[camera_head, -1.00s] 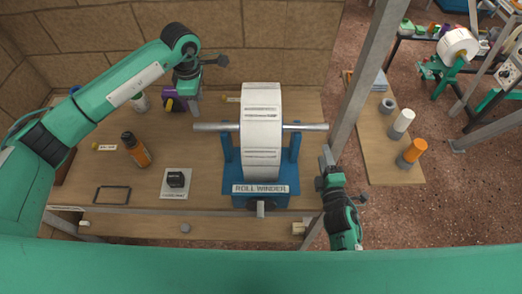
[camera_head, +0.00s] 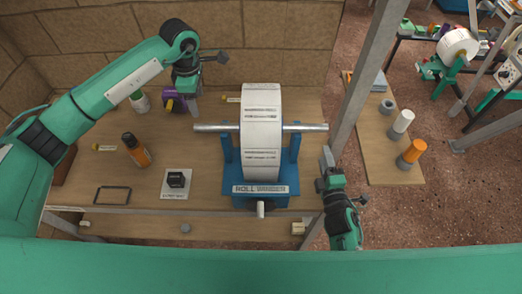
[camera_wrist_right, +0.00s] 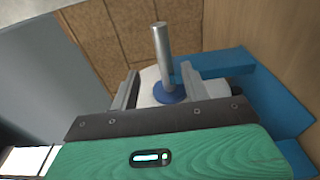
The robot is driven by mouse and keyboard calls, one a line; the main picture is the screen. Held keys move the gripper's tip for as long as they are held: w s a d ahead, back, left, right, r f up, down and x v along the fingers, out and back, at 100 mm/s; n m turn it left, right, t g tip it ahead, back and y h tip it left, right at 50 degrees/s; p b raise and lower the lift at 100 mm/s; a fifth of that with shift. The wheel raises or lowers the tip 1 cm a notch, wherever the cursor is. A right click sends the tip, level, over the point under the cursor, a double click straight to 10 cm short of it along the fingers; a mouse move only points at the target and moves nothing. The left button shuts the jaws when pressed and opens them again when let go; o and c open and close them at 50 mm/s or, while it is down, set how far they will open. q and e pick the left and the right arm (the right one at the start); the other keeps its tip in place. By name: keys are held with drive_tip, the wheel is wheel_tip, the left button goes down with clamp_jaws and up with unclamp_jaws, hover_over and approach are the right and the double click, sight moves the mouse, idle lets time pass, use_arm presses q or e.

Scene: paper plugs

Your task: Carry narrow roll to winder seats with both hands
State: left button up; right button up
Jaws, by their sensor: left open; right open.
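The narrow white roll (camera_head: 261,130) with printed labels sits on a metal bar (camera_head: 306,127) that sticks out on both sides. The bar lies across the blue roll winder (camera_head: 262,189), between its two uprights. My left gripper (camera_head: 188,105) is open and empty above the back of the table, left of the bar's left end. My right gripper (camera_head: 327,160) is open, below and just right of the bar's right end. In the right wrist view, the bar's end (camera_wrist_right: 162,45) and a dark blue collar (camera_wrist_right: 173,93) show between the open fingers (camera_wrist_right: 158,90), which do not grip it.
An orange-labelled bottle (camera_head: 135,149), a black item on a white card (camera_head: 176,181) and a black frame (camera_head: 112,194) lie on the left of the table. A grey post (camera_head: 358,90) rises right of the winder, close to my right arm.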

use_arm(q)
wheel_tip(320, 180, up, 6)
drive_tip(key=shift+f+p, duration=0.15)
drive_tip(key=shift+p, duration=0.5)
use_arm(e)
drive_tip(key=shift+r, duration=0.8)
drive_tip(key=o, duration=0.3)
drive_tip(key=shift+s, duration=0.1)
use_arm(q)
drive_tip(key=shift+f+b, duration=0.3)
use_arm(e)
drive_tip(key=shift+s+d, duration=0.2)
drive_tip(key=shift+s, duration=1.5)
drive_tip(key=shift+s+d, duration=0.2)
drive_tip(key=shift+s, duration=1.5)
use_arm(q)
drive_tip(key=shift+f, duration=0.1)
use_arm(e)
drive_tip(key=shift+f, duration=0.1)
